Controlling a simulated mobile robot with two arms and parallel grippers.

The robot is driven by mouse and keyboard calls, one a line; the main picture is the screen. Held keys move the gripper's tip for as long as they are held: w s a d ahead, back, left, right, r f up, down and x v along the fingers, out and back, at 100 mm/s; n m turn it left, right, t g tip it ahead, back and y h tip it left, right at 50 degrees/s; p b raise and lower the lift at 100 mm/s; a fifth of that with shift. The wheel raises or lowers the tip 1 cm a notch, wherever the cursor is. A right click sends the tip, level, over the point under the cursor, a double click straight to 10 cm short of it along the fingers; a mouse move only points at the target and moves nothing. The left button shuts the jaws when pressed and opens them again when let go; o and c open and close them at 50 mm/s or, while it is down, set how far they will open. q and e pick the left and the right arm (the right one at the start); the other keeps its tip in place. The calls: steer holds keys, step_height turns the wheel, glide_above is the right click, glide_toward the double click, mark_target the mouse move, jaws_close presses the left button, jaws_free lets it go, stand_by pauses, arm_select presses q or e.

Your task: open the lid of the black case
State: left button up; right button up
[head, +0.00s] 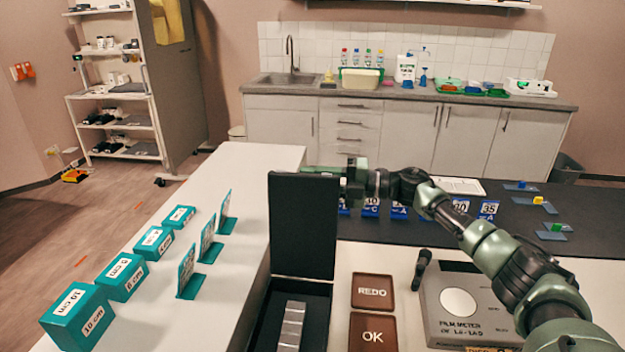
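The black case (318,303) is at the front middle of the head view, on the white table. Its lid (303,225) stands upright at the back of the case, so the case is open. Silver blocks (291,326) lie in a row inside. My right arm reaches in from the right. My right gripper (352,178) is at the lid's upper right edge. I cannot tell whether it touches the lid, and its fingers are not clear enough to show open or shut. My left gripper is not in view.
Brown REDO (373,291) and OK (373,334) plates lie right of the case. A grey film meter (440,320) sits under my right arm. Teal boxes (76,312) and upright teal cards (188,272) stand at left. Blue number cards (371,207) stand on a dark mat (420,232) behind.

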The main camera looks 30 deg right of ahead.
jaws_close()
steer(key=shift+f, duration=0.2)
stand_by(1.0)
